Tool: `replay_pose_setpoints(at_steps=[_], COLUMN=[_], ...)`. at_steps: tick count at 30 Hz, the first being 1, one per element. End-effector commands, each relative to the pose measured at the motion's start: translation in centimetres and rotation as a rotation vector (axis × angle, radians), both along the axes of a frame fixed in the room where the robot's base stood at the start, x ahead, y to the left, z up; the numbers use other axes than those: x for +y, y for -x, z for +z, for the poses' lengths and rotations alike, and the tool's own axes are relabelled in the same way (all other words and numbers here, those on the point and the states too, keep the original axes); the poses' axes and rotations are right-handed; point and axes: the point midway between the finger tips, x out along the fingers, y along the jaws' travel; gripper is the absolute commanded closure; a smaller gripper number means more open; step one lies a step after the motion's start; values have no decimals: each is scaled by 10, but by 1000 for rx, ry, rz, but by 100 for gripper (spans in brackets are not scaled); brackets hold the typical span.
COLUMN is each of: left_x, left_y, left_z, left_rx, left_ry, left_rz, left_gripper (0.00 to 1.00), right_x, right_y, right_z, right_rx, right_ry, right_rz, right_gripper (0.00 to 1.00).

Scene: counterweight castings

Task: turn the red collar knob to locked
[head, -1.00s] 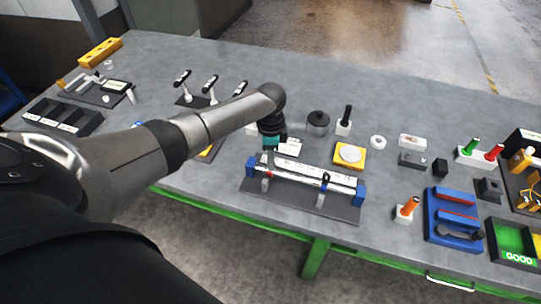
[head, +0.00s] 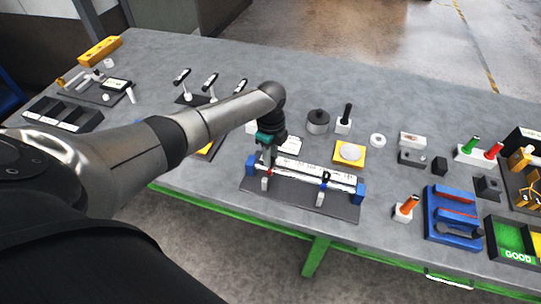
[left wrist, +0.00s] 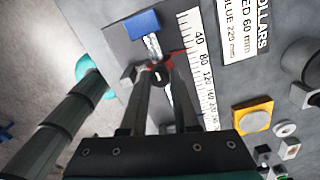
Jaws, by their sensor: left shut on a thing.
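The red collar knob (left wrist: 161,70) shows in the left wrist view as a small dark and red piece between my fingertips, beside the low end of the scale (left wrist: 196,55). My left gripper (left wrist: 158,74) is shut on it. In the head view my left gripper (head: 268,164) points down at the left part of the rail fixture and mostly hides the red collar. The white scale (head: 315,174) runs along the rail between blue end blocks (head: 360,193). The knob's lock position is too small to read. My right gripper is out of view.
The rail stands on a dark base plate (head: 340,211) near the front edge. A label card (head: 290,145) lies behind it. A yellow block with a pale disc (head: 349,153) and a dark round weight (head: 317,121) stand behind and right.

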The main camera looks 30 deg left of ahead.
Motion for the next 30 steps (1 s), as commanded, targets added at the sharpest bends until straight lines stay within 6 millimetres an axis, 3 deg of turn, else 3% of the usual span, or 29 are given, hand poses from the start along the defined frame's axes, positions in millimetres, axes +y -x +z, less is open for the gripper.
replay_pose_setpoints(at_steps=[13, 14, 21, 30], left_x=[-1, -2, -1, 0], left_y=[-2, -2, -1, 0], left_z=[1, 1, 1, 2], left_rx=[-4, -4, -2, -1], left_ry=[3, 3, 1, 0], left_rz=[-12, -11, -10, -9], left_gripper=[100, 68, 41, 41], right_x=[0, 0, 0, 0], right_y=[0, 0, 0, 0], right_z=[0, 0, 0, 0], right_rx=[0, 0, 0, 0], right_ry=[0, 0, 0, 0], right_rz=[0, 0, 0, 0], right_gripper=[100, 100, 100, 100])
